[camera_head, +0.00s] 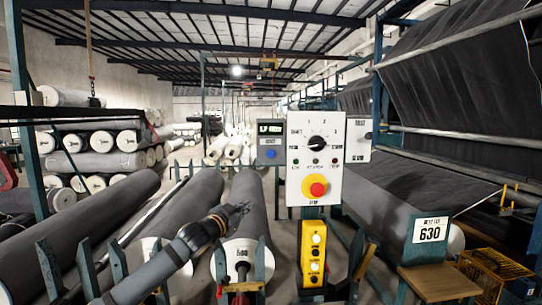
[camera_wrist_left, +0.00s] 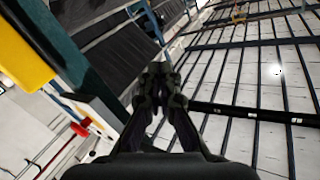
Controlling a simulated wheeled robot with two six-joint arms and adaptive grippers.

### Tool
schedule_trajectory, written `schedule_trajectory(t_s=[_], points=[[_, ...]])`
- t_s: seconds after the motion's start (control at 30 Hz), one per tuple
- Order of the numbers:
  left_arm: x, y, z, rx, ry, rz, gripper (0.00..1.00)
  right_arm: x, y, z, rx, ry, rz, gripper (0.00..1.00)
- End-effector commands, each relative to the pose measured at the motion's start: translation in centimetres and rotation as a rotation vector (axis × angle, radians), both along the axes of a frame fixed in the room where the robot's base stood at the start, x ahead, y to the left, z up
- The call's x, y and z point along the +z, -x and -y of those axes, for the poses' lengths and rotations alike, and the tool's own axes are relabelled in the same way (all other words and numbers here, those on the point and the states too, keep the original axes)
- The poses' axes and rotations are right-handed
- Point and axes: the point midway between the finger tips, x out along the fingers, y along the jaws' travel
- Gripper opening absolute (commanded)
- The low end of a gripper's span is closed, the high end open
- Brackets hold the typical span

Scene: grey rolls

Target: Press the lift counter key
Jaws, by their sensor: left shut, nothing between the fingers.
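A small dark counter box (camera_head: 270,143) with a lit display hangs left of the white control panel. A small blue patch shows below its display; I cannot make out the key itself clearly. My left gripper (camera_head: 246,206) is shut and empty, below and left of the counter box and apart from it, in front of a grey roll. In the left wrist view its fingers (camera_wrist_left: 160,72) are together, pointing up toward the ceiling beams. The counter box cannot be made out in that view. My right gripper is not in view.
The white control panel (camera_head: 316,150) has a black knob and a red stop button (camera_head: 318,189) on yellow. A yellow pendant (camera_head: 313,252) hangs below. Grey rolls (camera_head: 205,200) lie on stands at left and centre. A machine marked 630 (camera_head: 430,231) stands right.

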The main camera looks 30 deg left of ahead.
Motion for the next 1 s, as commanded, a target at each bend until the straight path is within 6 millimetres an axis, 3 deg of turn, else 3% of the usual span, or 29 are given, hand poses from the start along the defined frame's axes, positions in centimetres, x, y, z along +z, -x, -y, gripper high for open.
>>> schedule_trajectory(t_s=[0.03, 0.2, 0.4, 0.63, 1.0], points=[[2.4, 0.5, 1.2, -0.021, -0.021, 0.025, 0.00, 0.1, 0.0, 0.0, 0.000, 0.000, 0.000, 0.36], [9.1, 3.1, 5.6, -0.096, -0.090, 0.095, 0.00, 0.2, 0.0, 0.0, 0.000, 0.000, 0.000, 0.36], [14.7, 7.0, 11.3, -0.183, -0.180, 0.153, 0.00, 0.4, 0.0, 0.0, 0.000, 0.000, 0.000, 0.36], [17.1, 10.1, 15.1, -0.236, -0.248, 0.176, 0.00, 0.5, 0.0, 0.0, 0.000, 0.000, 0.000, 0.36], [17.3, 10.5, 15.7, -0.244, -0.255, 0.178, 0.00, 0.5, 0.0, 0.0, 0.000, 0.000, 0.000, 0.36]])
